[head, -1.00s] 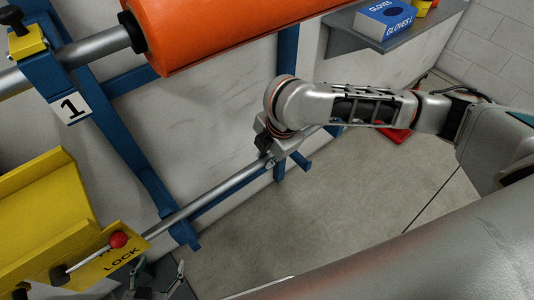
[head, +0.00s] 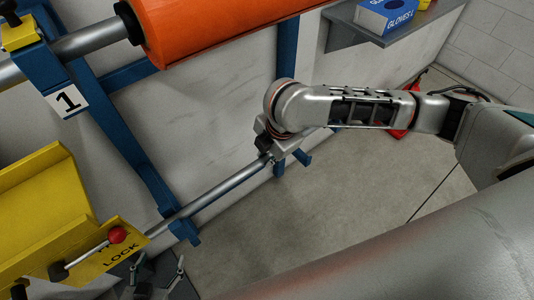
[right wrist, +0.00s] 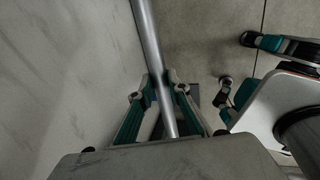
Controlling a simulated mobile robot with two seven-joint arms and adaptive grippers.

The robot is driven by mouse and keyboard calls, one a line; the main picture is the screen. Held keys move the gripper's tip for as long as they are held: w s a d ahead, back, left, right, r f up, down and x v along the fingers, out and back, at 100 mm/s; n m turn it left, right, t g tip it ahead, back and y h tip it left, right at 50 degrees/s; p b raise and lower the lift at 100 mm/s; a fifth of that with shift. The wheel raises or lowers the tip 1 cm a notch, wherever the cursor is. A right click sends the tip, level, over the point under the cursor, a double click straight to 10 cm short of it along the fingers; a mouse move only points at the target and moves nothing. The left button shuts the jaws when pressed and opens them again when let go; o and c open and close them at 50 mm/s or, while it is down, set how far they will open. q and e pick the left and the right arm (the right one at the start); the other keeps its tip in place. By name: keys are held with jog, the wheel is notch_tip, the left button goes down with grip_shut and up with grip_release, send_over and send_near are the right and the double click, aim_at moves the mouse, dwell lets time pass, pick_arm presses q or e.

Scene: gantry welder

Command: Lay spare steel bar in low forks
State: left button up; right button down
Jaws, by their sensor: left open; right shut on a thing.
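The spare steel bar (head: 222,190) is a long grey rod, slanting down to the left along the wall. My right gripper (head: 268,154) is shut on it near its upper right part; in the right wrist view the bar (right wrist: 153,45) runs between the two fingers (right wrist: 161,92). The low blue forks are at the left (head: 186,231) and right (head: 303,157). The bar crosses just over the left fork in the picture; contact cannot be told. The right fork is partly hidden by my wrist. My left gripper (head: 157,272) is open and empty at the bottom left.
A yellow tray-like part with a red-knobbed LOCK lever (head: 116,236) stands at the left, close to my left gripper. An orange roll (head: 220,25) on a thick shaft hangs above. A grey shelf (head: 385,32) holds a blue glove box (head: 392,15).

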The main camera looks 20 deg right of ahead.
dwell(0.7)
jog(key=c, duration=1.8)
grip_release()
jog(key=shift+c, duration=0.2)
jog(key=shift+f, duration=0.1)
jog(key=v, duration=1.2)
